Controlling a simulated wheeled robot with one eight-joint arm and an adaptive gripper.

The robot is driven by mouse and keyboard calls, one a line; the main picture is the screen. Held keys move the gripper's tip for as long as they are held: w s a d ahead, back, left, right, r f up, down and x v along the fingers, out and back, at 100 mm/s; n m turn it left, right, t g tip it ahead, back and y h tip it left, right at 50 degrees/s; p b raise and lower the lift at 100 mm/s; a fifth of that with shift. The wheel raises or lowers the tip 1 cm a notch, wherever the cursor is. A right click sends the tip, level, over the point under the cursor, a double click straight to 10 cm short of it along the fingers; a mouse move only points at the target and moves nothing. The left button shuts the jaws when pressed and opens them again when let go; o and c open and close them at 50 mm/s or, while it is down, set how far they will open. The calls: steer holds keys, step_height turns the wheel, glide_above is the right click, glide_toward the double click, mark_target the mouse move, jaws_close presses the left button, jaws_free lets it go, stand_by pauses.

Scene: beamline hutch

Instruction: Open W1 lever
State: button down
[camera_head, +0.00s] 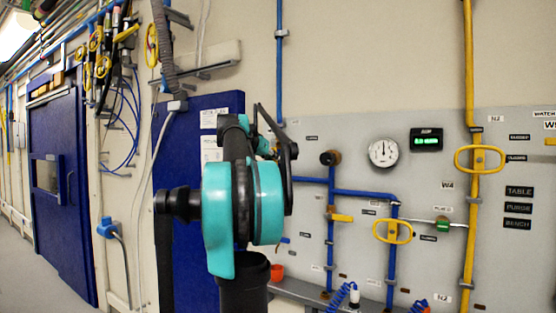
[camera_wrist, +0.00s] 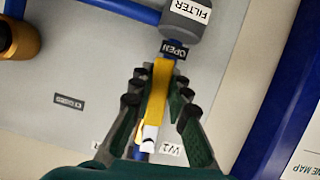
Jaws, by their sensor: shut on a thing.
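The yellow W1 lever (camera_wrist: 159,88) lies lengthwise between the two dark fingers of my gripper (camera_wrist: 160,92) in the wrist view. My gripper is shut on it. The lever's upper end is close to the OPEN label (camera_wrist: 174,49). Its lower end meets a white part (camera_wrist: 149,138) beside the W1 label (camera_wrist: 169,149). The CLOSED label (camera_wrist: 69,101) is off to the left, apart from the lever. In the head view my teal and black arm blocks the left part of the panel; the gripper and the W1 lever cannot be made out there.
A grey filter housing (camera_wrist: 186,18) sits just beyond the OPEN label. A brass knob (camera_wrist: 20,40) stands at upper left. In the head view, yellow handles (camera_head: 393,231) and (camera_head: 479,159) stick out from the panel (camera_head: 420,275), with blue pipes and a gauge (camera_head: 383,153).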

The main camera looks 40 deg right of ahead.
steer(key=shift+w+a+m, duration=0.2)
steer(key=shift+w+m, duration=0.2)
steer(key=shift+m, duration=0.1)
steer(key=shift+t, duration=0.3)
steer(key=c, duration=1.4)
jaws_free()
steer(key=shift+c, duration=0.2)
steer(key=v, duration=1.2)
steer(key=shift+r, duration=0.15)
